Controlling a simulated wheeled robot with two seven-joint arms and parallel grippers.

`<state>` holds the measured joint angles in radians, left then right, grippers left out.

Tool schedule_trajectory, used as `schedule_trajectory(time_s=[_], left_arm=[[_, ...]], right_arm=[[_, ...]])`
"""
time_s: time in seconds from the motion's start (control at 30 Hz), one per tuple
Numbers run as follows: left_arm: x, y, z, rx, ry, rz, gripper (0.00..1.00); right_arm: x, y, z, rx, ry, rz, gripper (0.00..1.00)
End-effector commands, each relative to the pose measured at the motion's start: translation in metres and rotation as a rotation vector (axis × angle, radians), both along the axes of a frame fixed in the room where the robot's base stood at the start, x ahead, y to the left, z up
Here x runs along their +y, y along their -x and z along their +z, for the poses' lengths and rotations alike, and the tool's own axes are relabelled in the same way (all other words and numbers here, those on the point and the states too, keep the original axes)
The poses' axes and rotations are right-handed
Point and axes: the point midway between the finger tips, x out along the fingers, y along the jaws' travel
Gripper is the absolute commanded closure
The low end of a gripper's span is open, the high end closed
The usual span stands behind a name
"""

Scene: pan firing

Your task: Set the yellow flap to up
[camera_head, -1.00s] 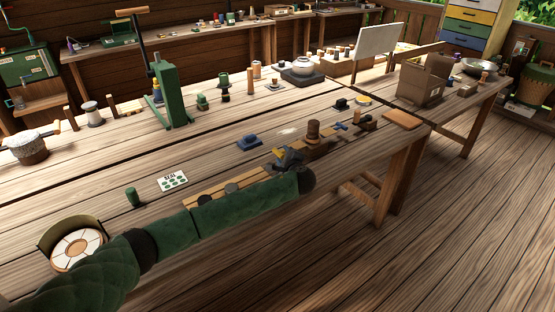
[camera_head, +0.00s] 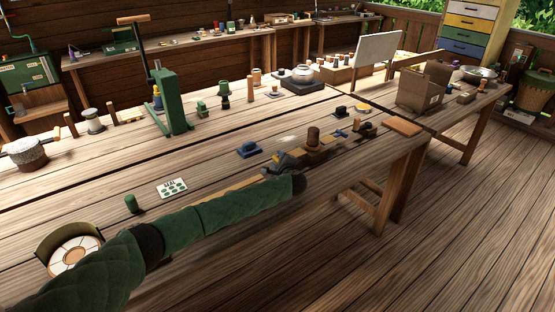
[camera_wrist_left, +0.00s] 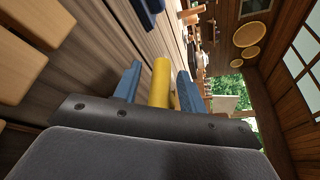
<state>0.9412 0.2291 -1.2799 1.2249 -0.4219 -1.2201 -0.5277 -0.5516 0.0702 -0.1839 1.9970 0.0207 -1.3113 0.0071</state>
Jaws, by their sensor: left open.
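The yellow flap (camera_wrist_left: 161,82) shows in the left wrist view as a rounded yellow bar standing between the blue fingers of my left gripper (camera_wrist_left: 158,86). A gap shows on the flap's left side; whether either finger touches it I cannot tell. In the head view a small yellow patch (camera_head: 275,158) shows at my left gripper (camera_head: 284,161), which is low over the front of the table. The flap's base and its exact tilt are hidden by my gripper and arm. My right gripper is in neither view.
A wooden block with a brown knob (camera_head: 313,137) is just right of my gripper. A white card (camera_head: 172,188) lies to the left. The table's front edge is close to my arm, and a green press (camera_head: 168,102) stands farther back.

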Motion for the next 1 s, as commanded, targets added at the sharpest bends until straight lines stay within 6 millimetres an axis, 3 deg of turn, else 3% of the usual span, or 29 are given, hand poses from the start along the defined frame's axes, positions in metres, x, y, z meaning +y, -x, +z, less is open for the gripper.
schedule_trajectory(time_s=[0.4,0.63,1.0], left_arm=[[0.0027,-0.0079,-0.0013,-0.001,0.0,-0.001,0.59],[0.0026,-0.0076,-0.0016,0.0,0.0,0.0,1.0],[0.0024,-0.007,0.0018,0.001,0.0,0.0,1.0]], right_arm=[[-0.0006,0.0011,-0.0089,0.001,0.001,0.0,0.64],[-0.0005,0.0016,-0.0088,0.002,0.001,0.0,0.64],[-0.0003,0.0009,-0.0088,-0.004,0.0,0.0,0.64]])
